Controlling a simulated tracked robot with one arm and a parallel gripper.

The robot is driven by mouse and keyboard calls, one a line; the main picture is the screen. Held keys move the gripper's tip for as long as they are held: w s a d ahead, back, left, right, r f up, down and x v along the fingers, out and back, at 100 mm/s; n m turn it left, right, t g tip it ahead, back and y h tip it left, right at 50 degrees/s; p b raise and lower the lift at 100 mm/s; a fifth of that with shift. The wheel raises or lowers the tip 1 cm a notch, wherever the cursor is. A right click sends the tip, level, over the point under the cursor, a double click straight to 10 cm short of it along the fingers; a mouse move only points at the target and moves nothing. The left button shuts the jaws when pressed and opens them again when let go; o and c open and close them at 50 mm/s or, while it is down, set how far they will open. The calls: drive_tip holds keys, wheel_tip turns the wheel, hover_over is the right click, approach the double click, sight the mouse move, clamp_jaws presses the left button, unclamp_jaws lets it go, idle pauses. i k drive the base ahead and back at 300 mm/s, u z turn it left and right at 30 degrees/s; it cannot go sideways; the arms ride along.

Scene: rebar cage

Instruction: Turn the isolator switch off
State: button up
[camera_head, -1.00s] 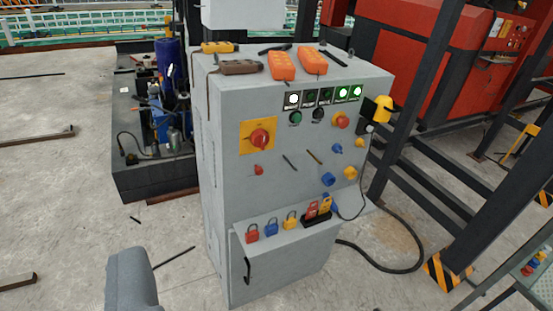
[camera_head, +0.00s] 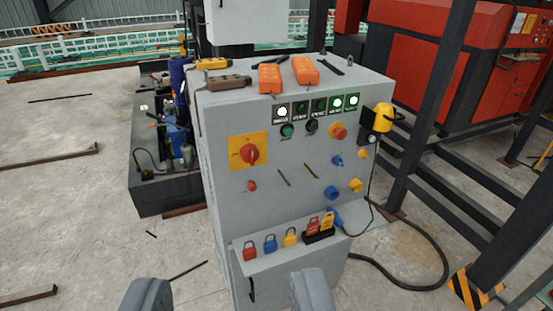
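The isolator switch (camera_head: 249,153) is a red rotary knob on a square yellow plate (camera_head: 236,140), at the upper left of the grey control cabinet's (camera_head: 215,175) front. Its exact handle angle is too small to tell. My gripper (camera_head: 230,296) shows as two grey fingers at the bottom edge of the view. The fingers are wide apart with nothing between them. They are in front of the cabinet, below and clear of the switch.
A shelf (camera_head: 270,262) juts from the cabinet front, holding red, blue and yellow padlocks (camera_head: 270,244). Buttons and knobs cover the right of the panel. Orange pendants (camera_head: 305,70) lie on top. Dark steel posts (camera_head: 430,90) and a cable (camera_head: 400,283) are at right.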

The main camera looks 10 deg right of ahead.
sight(249, 153)
drive_tip(key=z, duration=0.05)
drive_tip(key=i, duration=1)
drive_tip(key=u, duration=0.05)
